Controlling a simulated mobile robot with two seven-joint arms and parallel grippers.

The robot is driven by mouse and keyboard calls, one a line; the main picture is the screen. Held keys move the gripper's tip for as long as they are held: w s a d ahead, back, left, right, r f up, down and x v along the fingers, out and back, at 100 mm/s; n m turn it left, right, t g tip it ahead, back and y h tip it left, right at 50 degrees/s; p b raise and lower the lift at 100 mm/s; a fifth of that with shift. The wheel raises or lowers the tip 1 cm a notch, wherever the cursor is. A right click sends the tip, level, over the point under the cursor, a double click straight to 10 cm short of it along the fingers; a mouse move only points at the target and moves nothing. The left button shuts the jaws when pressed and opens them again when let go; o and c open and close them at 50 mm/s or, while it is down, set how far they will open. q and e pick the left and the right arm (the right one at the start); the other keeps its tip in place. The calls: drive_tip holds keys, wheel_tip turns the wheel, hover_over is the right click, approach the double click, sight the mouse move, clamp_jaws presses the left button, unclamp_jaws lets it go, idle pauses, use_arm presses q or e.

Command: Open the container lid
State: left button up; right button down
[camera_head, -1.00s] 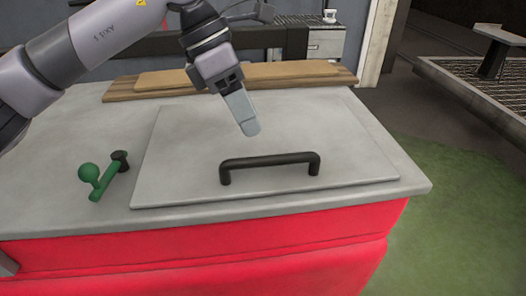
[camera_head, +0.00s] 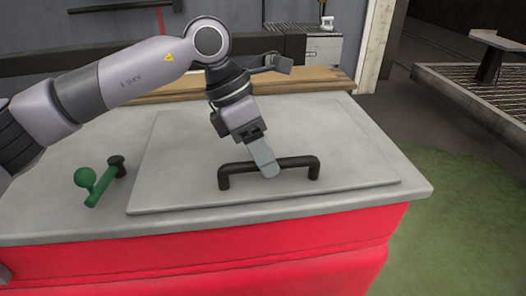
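The container (camera_head: 190,264) is red with a grey top. Its lid (camera_head: 165,185) is a flat grey panel lying flush and closed on the top. A black bar handle (camera_head: 300,163) stands on the lid. My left gripper (camera_head: 265,166) reaches down from the upper left to the middle of the handle. Its fingertip overlaps the bar in the picture. I cannot tell whether it touches or grips the bar, as only one finger side shows.
A green lever with a ball knob (camera_head: 86,177) is on the top, left of the lid. A wooden board (camera_head: 312,77) lies along the back edge. Green floor (camera_head: 450,210) is open to the right, with a metal grate (camera_head: 470,90) behind.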

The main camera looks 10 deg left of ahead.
use_arm(q)
clamp_jaws()
use_arm(e)
drive_tip(key=shift+s+f, duration=0.1)
drive_tip(key=shift+s, duration=0.1)
